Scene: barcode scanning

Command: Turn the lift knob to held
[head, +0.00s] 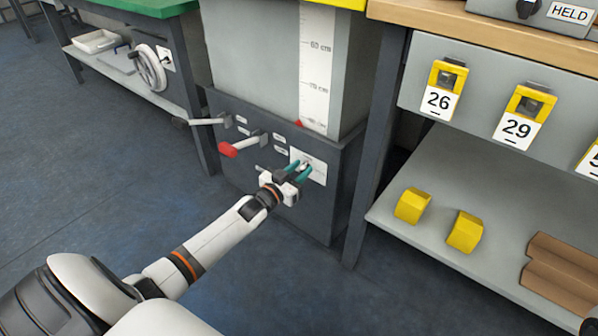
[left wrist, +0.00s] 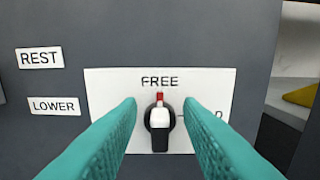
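The lift knob (left wrist: 160,120) is a round black dial with a white pointer and a red tip. It sits on a white plate (left wrist: 105,85) on the front of the dark grey lift base. The red tip points up at the word FREE. To the right, a label shows only its last letter, D; my finger hides the rest. My left gripper (head: 300,169) is in front of the plate (head: 319,171). Its teal fingers are open, one on each side of the knob, with a gap on both sides. My right gripper is not clearly seen.
A red-ended lever (head: 228,149) and a grey-ended lever (head: 205,121) stick out left of the plate. REST (left wrist: 40,57) and LOWER (left wrist: 54,106) labels are beside it. A shelf (head: 420,245) with yellow blocks stands to the right. The floor in front is clear.

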